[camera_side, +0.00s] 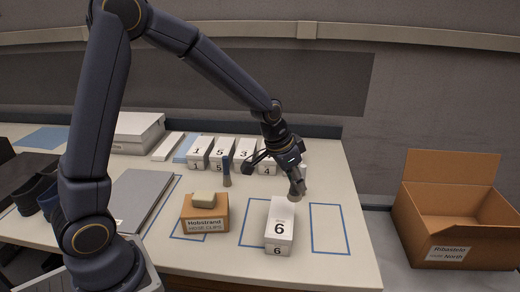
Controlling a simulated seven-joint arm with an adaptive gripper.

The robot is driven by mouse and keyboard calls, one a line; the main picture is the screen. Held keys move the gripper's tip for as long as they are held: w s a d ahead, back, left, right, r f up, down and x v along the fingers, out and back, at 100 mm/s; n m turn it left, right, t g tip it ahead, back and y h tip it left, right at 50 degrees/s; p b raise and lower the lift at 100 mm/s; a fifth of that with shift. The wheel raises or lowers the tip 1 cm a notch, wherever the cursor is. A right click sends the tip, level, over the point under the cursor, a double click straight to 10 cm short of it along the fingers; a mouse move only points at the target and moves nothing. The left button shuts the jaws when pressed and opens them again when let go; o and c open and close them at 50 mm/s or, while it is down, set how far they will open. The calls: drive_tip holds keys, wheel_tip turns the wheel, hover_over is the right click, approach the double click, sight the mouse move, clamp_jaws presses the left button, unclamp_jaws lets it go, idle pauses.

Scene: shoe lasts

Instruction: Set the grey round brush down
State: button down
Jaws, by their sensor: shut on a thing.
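The grey round brush (298,186) is in my gripper (293,171). The brush points down, slightly tilted, with its pale brownish end lowest. My gripper is shut on its upper part, and the fingers partly hide it. The brush end is over or just behind the far end of the white box marked 6 (280,228). I cannot tell whether it touches the box.
A cardboard box (205,218) carries a beige block (204,200). The blue-outlined rectangle (329,230) at right is empty. An open carton (455,222) stands right of the table.

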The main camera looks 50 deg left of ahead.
drive_tip(key=s+a+n+y, duration=0.1)
drive_tip(key=s+a+n, duration=0.25)
drive_tip(key=a, duration=0.35)
drive_tip(key=s+a+f+n+y, duration=0.1)
drive_tip(key=s+a+n+y, duration=0.1)
drive_tip(key=s+a+n, duration=0.3)
drive_tip(key=s+a+n+y, duration=0.1)
drive_tip(key=a+n, duration=0.1)
drive_tip(key=a, duration=0.6)
drive_tip(key=s+a+r+n+g+y, duration=0.1)
drive_tip(key=s+a+n+g, duration=0.2)
drive_tip(key=s+a+n, duration=0.7)
drive_tip(key=w+a+f+m, duration=0.1)
drive_tip(key=w+a+f, duration=0.1)
drive_tip(key=a+f, duration=0.1)
drive_tip(key=w+a+f+m, duration=0.1)
drive_tip(key=w+a+f, duration=0.1)
drive_tip(key=a+f, duration=0.1)
drive_tip(key=w+a+f+m, duration=0.1)
drive_tip(key=w+a+f, duration=0.1)
drive_tip(key=a, duration=0.1)
drive_tip(key=shift+a+f, duration=0.15)
drive_tip(key=shift+f, duration=0.25)
drive_tip(key=shift+w+a+f, duration=0.1)
drive_tip(key=shift+w+f, duration=0.1)
drive_tip(key=shift+f, duration=0.1)
drive_tip(key=shift+w+a+f, duration=0.1)
drive_tip(key=shift+f, duration=1.5)
drive_tip(key=shift+f, duration=0.1)
